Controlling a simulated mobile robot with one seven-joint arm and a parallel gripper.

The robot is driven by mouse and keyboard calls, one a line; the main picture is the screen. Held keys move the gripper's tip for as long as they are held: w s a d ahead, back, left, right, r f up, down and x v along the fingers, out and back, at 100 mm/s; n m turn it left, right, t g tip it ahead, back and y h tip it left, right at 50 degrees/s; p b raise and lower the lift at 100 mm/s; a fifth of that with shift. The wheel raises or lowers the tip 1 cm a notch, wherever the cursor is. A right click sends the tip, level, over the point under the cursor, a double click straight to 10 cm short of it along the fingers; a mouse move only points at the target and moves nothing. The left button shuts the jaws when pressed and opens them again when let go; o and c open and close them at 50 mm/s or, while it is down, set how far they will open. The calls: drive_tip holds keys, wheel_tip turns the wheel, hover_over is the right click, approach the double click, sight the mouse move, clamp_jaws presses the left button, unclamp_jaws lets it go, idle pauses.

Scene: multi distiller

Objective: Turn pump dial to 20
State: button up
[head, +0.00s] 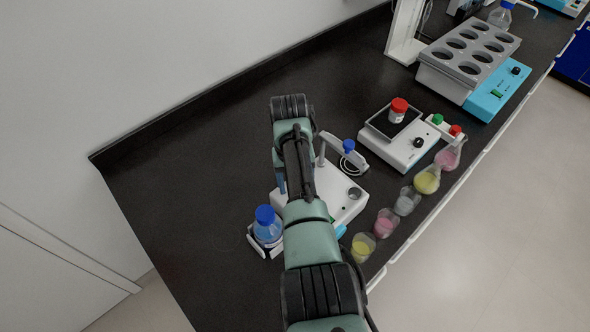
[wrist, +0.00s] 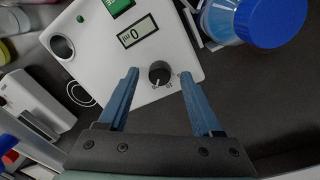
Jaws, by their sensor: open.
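The pump is a white box (wrist: 110,50) in the wrist view, with a display (wrist: 137,35) that reads 0 and a second value I cannot make out. Its black dial (wrist: 159,73) sits near the edge closest to my gripper, with small scale marks beside it. In the head view the white pump box (head: 348,197) is partly hidden behind my arm. My gripper (wrist: 158,74) is open, with its two blue fingers apart. In the picture the dial lies between the fingertips; I cannot tell how far above it they are. Nothing is held.
A blue-capped bottle (head: 267,226) stands at the left of the pump and shows close to the right finger in the wrist view (wrist: 250,20). Several flasks and beakers (head: 405,200) line the front edge. A stirrer (head: 403,138) stands right of the pump. The bench at left is clear.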

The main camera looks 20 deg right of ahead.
wheel_tip(320, 180, up, 12)
drive_tip(key=b, duration=0.1)
drive_tip(key=shift+a+r, duration=0.25)
drive_tip(key=shift+a, duration=0.05)
idle(0.3)
